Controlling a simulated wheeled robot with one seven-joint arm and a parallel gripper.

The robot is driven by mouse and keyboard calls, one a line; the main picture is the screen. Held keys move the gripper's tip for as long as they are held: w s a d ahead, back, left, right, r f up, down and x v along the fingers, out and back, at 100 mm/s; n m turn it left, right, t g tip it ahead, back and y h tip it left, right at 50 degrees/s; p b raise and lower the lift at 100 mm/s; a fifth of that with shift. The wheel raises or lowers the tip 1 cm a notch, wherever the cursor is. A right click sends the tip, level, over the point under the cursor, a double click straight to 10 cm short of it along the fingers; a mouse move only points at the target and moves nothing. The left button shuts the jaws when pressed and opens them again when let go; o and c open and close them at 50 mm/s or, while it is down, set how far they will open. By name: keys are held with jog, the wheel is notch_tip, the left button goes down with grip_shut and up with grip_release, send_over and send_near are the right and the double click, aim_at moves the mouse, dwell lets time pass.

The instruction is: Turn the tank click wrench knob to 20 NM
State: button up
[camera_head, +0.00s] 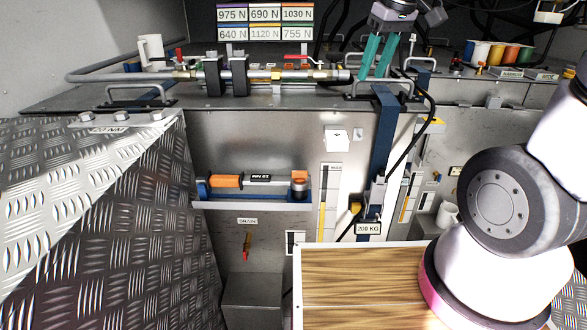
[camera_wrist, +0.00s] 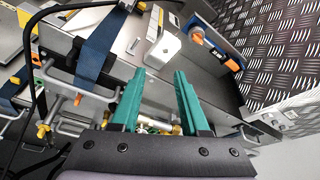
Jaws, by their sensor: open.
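The click wrench (camera_head: 262,180) has an orange end, a dark and silver body with lettering, and another orange part at its right. It lies level in a blue holder (camera_head: 270,195) on the wall ledge, and it also shows at the upper right of the wrist view (camera_wrist: 212,62). I cannot read its setting or tell which part is the knob. My gripper (camera_head: 373,72), with two teal fingers, is open and empty. It is above the upper shelf, up and right of the wrench and apart from it. The fingers show centrally in the wrist view (camera_wrist: 160,78).
A horizontal pipe (camera_head: 290,75) with valves runs along the shelf. A blue strap (camera_head: 383,140) hangs beside a 200 KG label (camera_head: 368,229). A wooden top (camera_head: 365,285) lies below. Space before the wrench looks clear.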

jog(key=w+a+f+n+g+h, duration=0.1)
jog(key=w+a+f+n+g, duration=0.15)
jog(key=a+f+n, duration=0.6)
jog(key=n, duration=0.4)
send_over(300, 171)
notch_tip(300, 171, down, 8)
jog(key=shift+m+g+h, duration=0.25)
jog(key=shift+g+h, duration=0.15)
jog(key=shift+g, duration=0.05)
notch_tip(300, 171, down, 10)
jog(key=shift+r, duration=0.1)
grip_shut()
